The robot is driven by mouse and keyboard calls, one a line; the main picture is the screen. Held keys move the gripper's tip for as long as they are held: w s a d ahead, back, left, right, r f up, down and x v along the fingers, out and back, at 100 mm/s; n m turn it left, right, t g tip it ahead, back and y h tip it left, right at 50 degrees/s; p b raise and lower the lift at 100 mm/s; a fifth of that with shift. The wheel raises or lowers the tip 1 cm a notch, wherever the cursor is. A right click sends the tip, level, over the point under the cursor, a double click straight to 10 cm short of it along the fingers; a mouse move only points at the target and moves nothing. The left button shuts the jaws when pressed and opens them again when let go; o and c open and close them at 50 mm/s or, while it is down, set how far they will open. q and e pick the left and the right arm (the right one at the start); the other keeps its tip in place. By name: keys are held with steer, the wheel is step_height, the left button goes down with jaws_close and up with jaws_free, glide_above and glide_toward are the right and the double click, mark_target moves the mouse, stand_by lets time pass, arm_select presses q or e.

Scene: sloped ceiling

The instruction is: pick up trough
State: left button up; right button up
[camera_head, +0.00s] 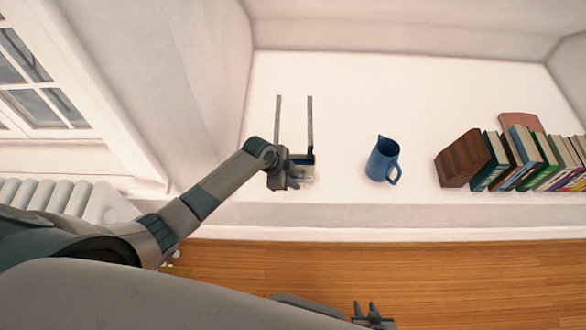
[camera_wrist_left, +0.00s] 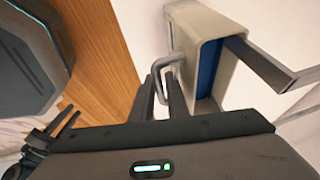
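The thing I take to be the trough (camera_head: 302,160) stands on the white ledge, left of the blue jug. It is a pale box with a blue inside and long grey bars. In the left wrist view the box (camera_wrist_left: 212,30) is close, with a grey loop handle (camera_wrist_left: 168,62) on its near side. My left gripper (camera_head: 291,181) is at this handle. In the wrist view its fingers (camera_wrist_left: 162,85) are a little apart, with part of the loop between them. Whether they grip it I cannot tell. My right gripper (camera_head: 365,309) is low over the floor, fingers apart and empty.
A blue jug (camera_head: 382,160) stands to the right on the ledge. Further right is a row of books (camera_head: 530,160) with a brown block-like end (camera_head: 463,160). A wall and window (camera_head: 40,80) are at left. The ledge between trough and jug is clear.

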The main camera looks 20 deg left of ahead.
arm_select(q)
steer(key=shift+x, duration=1.7)
steer(key=shift+c, duration=0.4)
jaws_close()
steer(key=shift+r, duration=0.1)
